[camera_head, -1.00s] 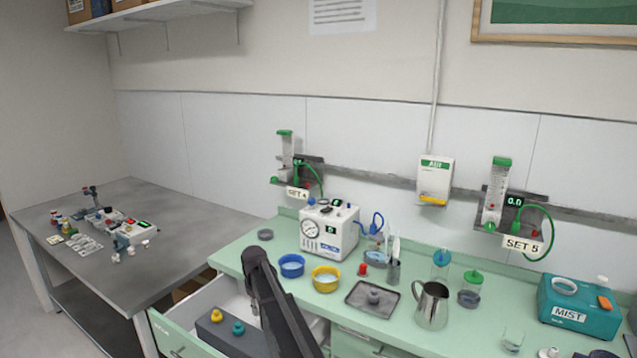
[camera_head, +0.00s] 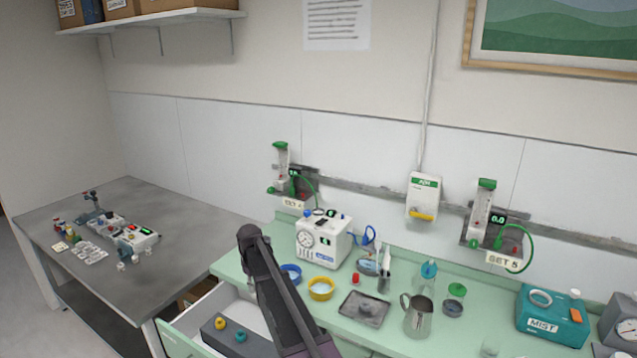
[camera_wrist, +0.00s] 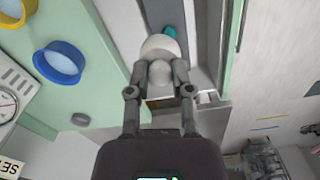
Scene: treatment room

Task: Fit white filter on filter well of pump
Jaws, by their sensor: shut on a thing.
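My gripper (camera_wrist: 160,75) is shut on a rounded white piece (camera_wrist: 161,47), which looks like the white filter, in the wrist view. It is held in the air, over the area of the open drawer and counter edge. In the head view my arm hides the gripper and the piece. The pump (camera_head: 336,246) is a white box with a round gauge, standing on the green counter. A dark round fitting and a blue knob are on its top; I cannot tell which part is the filter well. Part of the pump (camera_wrist: 8,108) shows at the wrist view's left edge.
Blue (camera_head: 291,267) and yellow (camera_head: 321,294) bowls stand in front of the pump. A grey tray (camera_head: 347,310) and a metal jug (camera_head: 418,318) are to their right. The open drawer (camera_head: 205,310) holds a grey block with yellow and teal knobs (camera_head: 240,336).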

